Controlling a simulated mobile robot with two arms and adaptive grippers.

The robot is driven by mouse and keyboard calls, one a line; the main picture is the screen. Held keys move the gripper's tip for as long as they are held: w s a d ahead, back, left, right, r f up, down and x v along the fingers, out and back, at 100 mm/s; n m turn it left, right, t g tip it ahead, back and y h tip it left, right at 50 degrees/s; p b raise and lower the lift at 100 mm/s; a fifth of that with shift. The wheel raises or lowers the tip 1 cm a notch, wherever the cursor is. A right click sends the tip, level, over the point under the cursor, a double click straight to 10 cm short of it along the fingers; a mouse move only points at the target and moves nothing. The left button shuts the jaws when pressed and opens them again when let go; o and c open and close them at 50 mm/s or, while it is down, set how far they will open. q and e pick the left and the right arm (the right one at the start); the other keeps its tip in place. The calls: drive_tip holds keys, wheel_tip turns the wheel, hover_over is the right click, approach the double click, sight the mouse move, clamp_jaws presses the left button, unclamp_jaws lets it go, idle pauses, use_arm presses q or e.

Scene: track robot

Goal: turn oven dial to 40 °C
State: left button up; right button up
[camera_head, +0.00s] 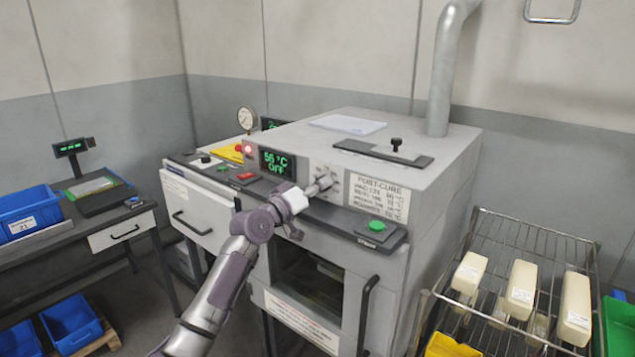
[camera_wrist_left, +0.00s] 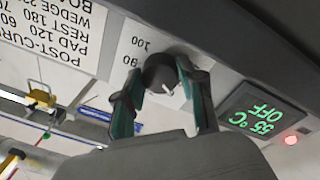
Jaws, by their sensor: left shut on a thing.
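The dark round oven dial (camera_wrist_left: 158,70) sits on a pale plate on the oven's front panel, with the marks 90 and 100 beside it in the wrist view. My left gripper (camera_wrist_left: 157,86) is shut on the dial, one finger on each side. In the head view the left gripper (camera_head: 322,184) reaches the panel and mostly hides the dial. A pale pointer mark shows on the dial, but I cannot tell what value it points at. The green display (camera_head: 277,162) reads about 55 °C and OFF; it also shows in the wrist view (camera_wrist_left: 259,118). My right gripper is not in view.
A red button (camera_head: 245,176) and a green button (camera_head: 377,226) sit on the ledge below the panel. The oven door handle (camera_head: 366,315) stands out below. A wire rack (camera_head: 535,245) with pale blocks stands at the right, a bench with blue bins (camera_head: 28,212) at the left.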

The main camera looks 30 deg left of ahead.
use_arm(q)
drive_tip(key=n+p, duration=0.2)
drive_tip(key=n, duration=0.1)
drive_tip(key=n+p, duration=0.2)
drive_tip(key=n, duration=0.1)
drive_tip(key=shift+r+n+y, duration=0.2)
drive_tip(key=shift+n+y, duration=0.2)
drive_tip(key=n+p, duration=0.2)
drive_tip(key=n, duration=0.1)
drive_tip(key=shift+p, duration=0.35)
drive_tip(key=shift+f+n+p, duration=0.15)
drive_tip(key=shift+n+p, duration=0.55)
drive_tip(key=shift+n, duration=0.7)
